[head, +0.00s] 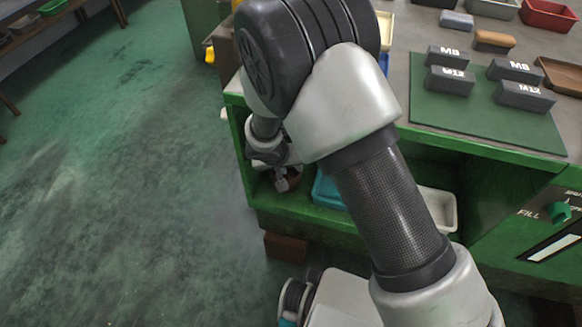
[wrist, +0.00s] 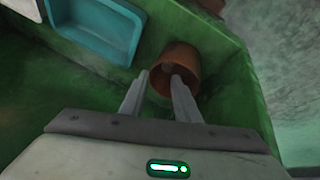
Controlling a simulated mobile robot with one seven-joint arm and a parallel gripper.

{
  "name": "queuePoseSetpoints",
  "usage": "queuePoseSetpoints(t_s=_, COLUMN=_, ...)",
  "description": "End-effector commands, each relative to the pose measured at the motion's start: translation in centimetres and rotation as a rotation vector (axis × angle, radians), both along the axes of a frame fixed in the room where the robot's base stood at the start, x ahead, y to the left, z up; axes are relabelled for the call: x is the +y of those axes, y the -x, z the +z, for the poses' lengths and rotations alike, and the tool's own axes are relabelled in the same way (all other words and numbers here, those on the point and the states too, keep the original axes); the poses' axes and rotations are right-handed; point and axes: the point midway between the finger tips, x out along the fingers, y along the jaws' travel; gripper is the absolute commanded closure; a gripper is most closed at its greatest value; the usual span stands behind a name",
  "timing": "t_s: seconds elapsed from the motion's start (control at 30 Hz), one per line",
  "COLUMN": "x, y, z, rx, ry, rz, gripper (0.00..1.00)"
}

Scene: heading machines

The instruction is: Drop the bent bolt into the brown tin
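The brown tin (wrist: 184,54) stands in a green shelf bay, close to a wall. It is round and open at the top, and its inside is dark. In the head view, a small part of the tin (head: 294,179) shows beside my gripper (head: 283,184). My gripper (wrist: 159,77) reaches toward the tin in the wrist view, its fingers apart with a gap between them. The right fingertip overlaps the tin's mouth; the left is beside its rim. I see no bolt between the fingers. I cannot make out the bent bolt anywhere; the tin's inside is too dark to tell.
A blue tray (wrist: 92,28) lies beside the tin in the bay, and a white tray (head: 440,208) farther right. Above is a bench top with a green mat (head: 480,122) bearing several labelled blocks. Open green floor (head: 120,180) lies to the left.

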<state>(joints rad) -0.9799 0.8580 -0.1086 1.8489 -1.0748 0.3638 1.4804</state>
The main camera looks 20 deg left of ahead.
Motion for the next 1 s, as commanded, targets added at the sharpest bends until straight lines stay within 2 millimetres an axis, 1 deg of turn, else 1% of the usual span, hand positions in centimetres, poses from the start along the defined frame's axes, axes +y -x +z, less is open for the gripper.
queuePoseSetpoints(t_s=0.03, x=0.3, y=0.6, z=1.3, rx=-0.001, ry=-0.003, rz=0.004, gripper=0.71)
queuePoseSetpoints(t_s=0.2, x=0.4, y=2.4, z=4.8, rx=0.0, ry=-0.005, rz=0.004, gripper=0.71)
queuePoseSetpoints(t_s=0.3, x=0.5, y=3.3, z=6.6, rx=0.0, ry=-0.003, rz=0.003, gripper=0.71)
queuePoseSetpoints(t_s=0.43, x=0.5, y=4.2, z=8.3, rx=-0.001, ry=-0.002, rz=0.002, gripper=0.71)
queuePoseSetpoints(t_s=0.63, x=0.6, y=4.9, z=9.4, rx=0.001, ry=-0.001, rz=0.003, gripper=0.71)
queuePoseSetpoints(t_s=1.0, x=0.6, y=4.9, z=9.4, rx=0.001, ry=-0.001, rz=0.002, gripper=0.71)
